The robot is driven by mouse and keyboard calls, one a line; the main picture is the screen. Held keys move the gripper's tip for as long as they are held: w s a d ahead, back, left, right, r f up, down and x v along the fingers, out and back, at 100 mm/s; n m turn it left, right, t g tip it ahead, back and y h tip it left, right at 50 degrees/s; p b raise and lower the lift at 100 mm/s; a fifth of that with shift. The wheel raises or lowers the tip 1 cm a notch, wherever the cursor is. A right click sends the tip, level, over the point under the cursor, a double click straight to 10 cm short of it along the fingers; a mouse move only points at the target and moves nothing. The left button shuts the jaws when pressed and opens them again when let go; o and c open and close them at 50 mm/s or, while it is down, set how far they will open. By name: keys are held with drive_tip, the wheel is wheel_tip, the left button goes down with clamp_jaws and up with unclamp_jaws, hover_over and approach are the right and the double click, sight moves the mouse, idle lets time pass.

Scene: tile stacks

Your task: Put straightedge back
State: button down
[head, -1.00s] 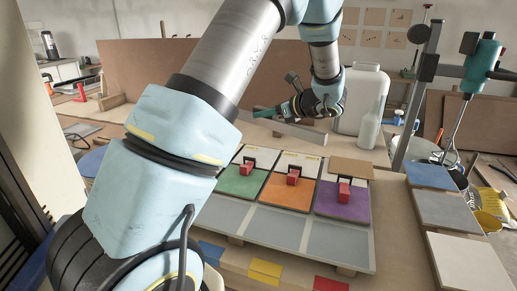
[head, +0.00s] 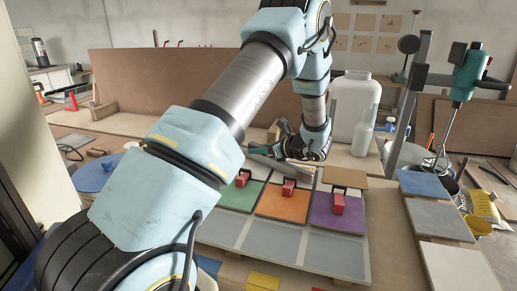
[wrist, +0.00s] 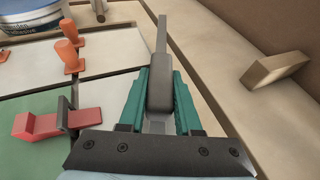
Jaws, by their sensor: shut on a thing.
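The straightedge is a grey bar (wrist: 162,34) with a thicker dark grey grip (wrist: 160,92). In the wrist view my gripper (wrist: 158,84) has its teal fingers on both sides of that grip, shut on it, and the bar points away from me. In the head view my gripper (head: 262,151) is low behind the tile board, by its far edge. A pale bar there (head: 297,170) looks like part of the straightedge, partly hidden by the gripper. I cannot tell whether the straightedge touches the bench.
The tile board has green (head: 238,194), orange (head: 283,204) and purple (head: 338,213) tiles with red clamps. A wooden block (wrist: 275,70) stands right of the straightedge in the wrist view. A white jug (head: 354,105) and a pale bottle (head: 362,137) stand behind the board.

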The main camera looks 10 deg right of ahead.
drive_tip(key=shift+f, duration=0.2)
drive_tip(key=c, duration=0.6)
unclamp_jaws()
drive_tip(key=shift+r, duration=0.1)
